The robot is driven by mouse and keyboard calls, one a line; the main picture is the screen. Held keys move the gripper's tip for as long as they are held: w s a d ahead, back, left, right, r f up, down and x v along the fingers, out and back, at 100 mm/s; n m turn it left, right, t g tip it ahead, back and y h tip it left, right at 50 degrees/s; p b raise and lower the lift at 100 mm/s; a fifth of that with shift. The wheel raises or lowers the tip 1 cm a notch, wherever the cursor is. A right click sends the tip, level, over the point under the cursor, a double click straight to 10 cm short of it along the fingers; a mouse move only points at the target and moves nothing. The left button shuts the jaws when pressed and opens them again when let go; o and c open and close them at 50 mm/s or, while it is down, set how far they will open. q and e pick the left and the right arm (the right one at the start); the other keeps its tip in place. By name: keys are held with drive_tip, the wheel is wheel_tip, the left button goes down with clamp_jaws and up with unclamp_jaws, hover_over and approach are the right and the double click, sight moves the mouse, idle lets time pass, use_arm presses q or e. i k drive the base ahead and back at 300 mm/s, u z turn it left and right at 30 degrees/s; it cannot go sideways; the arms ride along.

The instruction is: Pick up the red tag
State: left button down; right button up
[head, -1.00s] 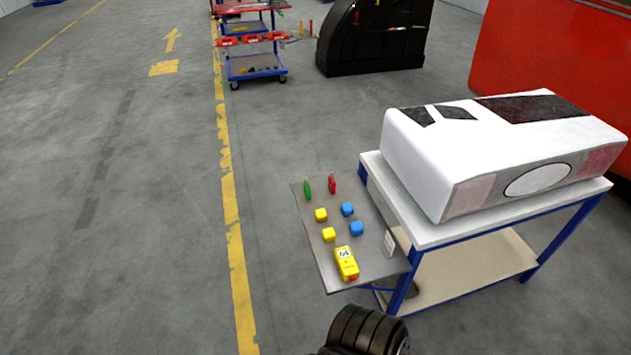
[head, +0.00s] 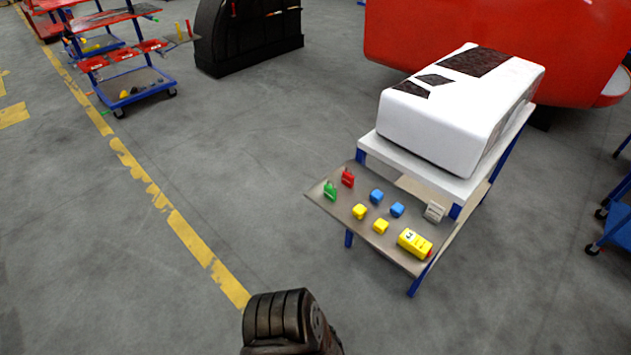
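The red tag (head: 348,179) stands near the far left corner of the grey side shelf (head: 345,203) attached to the white-topped trolley. A green tag (head: 330,191) is just in front of it and to its left. Neither of my grippers is in view, and nothing touches the red tag. A dark ribbed part of mine shows at the bottom edge, well short of the shelf.
The shelf also holds yellow cubes (head: 360,211), blue cubes (head: 377,195), a yellow device (head: 414,243) and a small whitish block (head: 434,211). A white nosecone (head: 445,115) sits on the trolley top. Open floor lies left of the shelf; a blue cart (head: 622,215) is at right.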

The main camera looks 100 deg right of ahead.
sight(348, 179)
drive_tip(key=u, duration=0.05)
drive_tip(key=i, duration=0.1)
drive_tip(key=z, duration=3.05)
